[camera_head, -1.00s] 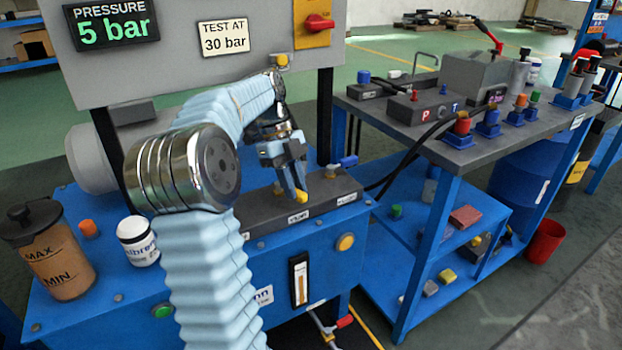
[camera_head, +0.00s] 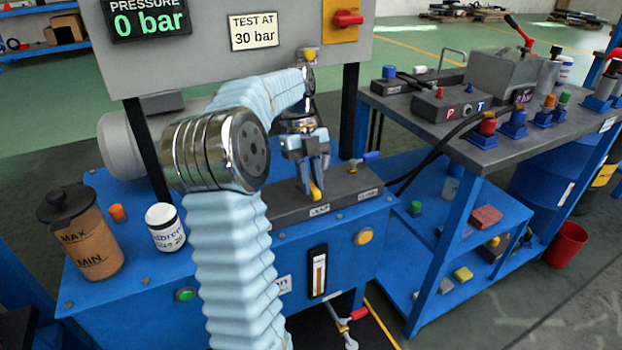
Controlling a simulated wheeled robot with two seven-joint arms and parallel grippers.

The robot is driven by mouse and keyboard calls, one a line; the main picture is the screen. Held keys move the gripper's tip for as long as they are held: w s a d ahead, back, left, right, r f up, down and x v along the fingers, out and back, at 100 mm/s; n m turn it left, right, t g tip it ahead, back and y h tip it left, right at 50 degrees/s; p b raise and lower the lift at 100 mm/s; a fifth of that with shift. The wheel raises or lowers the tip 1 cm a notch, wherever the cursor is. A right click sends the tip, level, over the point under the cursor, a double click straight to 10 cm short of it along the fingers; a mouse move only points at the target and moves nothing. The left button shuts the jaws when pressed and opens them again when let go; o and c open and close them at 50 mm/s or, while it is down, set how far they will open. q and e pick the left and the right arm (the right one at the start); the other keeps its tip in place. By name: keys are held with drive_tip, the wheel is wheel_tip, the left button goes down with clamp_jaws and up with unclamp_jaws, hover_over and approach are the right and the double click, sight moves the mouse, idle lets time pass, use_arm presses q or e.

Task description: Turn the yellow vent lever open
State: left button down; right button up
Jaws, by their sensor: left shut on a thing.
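The yellow vent lever (camera_head: 316,193) sits on the dark manifold block on top of the blue power unit, with its end toward me. My left gripper (camera_head: 316,182) reaches down from above and is shut on the lever, its fingers hiding the upper part of it. The pressure display (camera_head: 148,20) on the grey panel reads 0 bar. My right gripper does not show.
A valve with a blue handle (camera_head: 370,155) stands just right of my left gripper. A brown reservoir (camera_head: 85,235), an orange cap (camera_head: 118,212) and a white jar (camera_head: 165,228) stand at the left. A workbench (camera_head: 450,136) with pump parts and hoses stands at the right.

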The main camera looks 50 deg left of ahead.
use_arm(q)
drive_tip(key=c, duration=1)
unclamp_jaws()
